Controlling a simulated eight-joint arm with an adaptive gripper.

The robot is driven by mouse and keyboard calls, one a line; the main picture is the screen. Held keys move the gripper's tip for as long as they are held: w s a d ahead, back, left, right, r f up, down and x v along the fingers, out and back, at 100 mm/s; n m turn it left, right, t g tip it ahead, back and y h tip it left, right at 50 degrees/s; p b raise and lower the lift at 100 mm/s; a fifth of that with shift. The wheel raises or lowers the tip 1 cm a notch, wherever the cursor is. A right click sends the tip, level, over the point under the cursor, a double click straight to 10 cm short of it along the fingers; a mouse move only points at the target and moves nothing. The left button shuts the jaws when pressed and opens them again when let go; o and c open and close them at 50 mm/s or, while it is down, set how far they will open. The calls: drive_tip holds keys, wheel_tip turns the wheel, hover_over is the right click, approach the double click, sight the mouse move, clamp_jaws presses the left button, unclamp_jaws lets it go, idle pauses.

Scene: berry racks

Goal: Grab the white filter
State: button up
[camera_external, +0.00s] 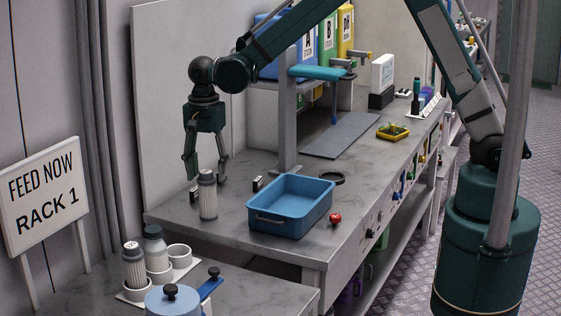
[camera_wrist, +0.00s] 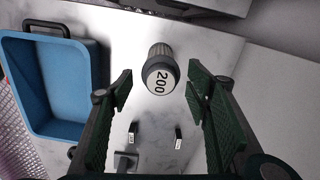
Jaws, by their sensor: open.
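The white filter (camera_external: 208,196) stands upright on the grey bench, left of the blue bin. It has a pale ribbed body and a dark band near its top. In the wrist view the filter (camera_wrist: 160,75) shows its round white top marked "200", ahead of the gap between the fingers. My gripper (camera_external: 206,174) points down above the filter, with its fingers spread and empty. In the wrist view my gripper (camera_wrist: 160,92) has one green finger on each side, apart from the filter.
A blue bin (camera_external: 262,221) stands close right of the filter. Two small dark clips with white labels (camera_wrist: 155,137) lie nearby. A red knob (camera_external: 335,218) sits near the bench edge. Another ribbed container (camera_external: 134,268) stands in a front holder. A grey post (camera_external: 286,115) rises behind.

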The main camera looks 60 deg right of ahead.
sight(208, 202)
drive_tip(key=shift+f, duration=1.15)
drive_tip(key=shift+f, duration=0.1)
drive_tip(key=shift+f, duration=1.2)
drive_tip(key=shift+a+f, duration=0.2)
drive_tip(key=shift+f, duration=2.4)
drive_tip(key=c, duration=1)
